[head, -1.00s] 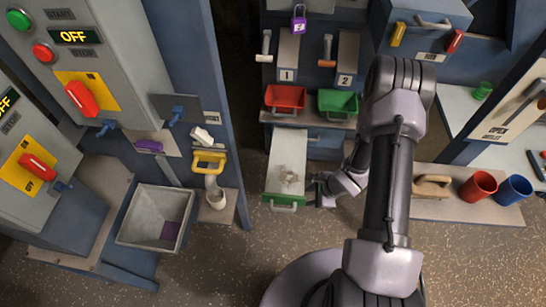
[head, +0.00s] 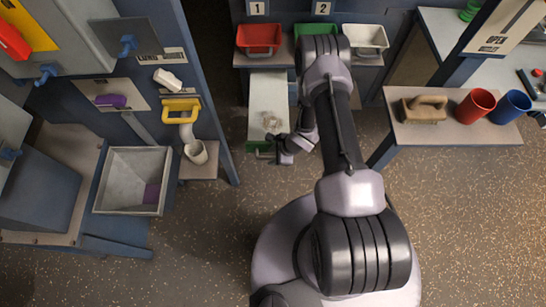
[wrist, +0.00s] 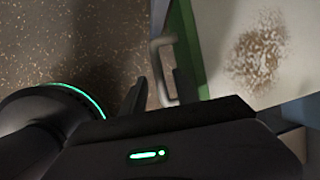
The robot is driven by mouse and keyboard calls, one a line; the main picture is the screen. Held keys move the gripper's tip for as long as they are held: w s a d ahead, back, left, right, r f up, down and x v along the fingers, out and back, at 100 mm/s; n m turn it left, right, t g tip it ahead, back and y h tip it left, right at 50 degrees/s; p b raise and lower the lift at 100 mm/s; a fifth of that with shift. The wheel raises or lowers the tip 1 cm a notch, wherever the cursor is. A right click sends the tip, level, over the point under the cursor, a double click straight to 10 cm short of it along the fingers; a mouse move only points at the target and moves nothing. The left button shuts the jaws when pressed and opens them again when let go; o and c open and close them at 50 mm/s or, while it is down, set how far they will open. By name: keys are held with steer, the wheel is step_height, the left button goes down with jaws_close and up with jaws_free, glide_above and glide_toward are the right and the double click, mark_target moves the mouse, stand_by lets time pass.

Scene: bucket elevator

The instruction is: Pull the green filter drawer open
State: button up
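The green-fronted filter drawer (head: 268,98) stands pulled out toward me below the red and green bins in the head view. Its pale tray holds a brown grainy patch. In the wrist view its green front (wrist: 184,35) and metal handle (wrist: 158,72) show at close range. My gripper (wrist: 160,90) is open, with one dark finger on each side of the handle bar and a visible gap to it. In the head view my gripper (head: 281,153) is at the drawer's front right corner; its fingers are too small to read there.
A side shelf (head: 450,132) with a brown brush (head: 423,109), a red cup (head: 475,106) and a blue cup (head: 510,107) stands right. The floor before the drawer is clear.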

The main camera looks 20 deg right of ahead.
jaws_close()
stand_by(1.4)
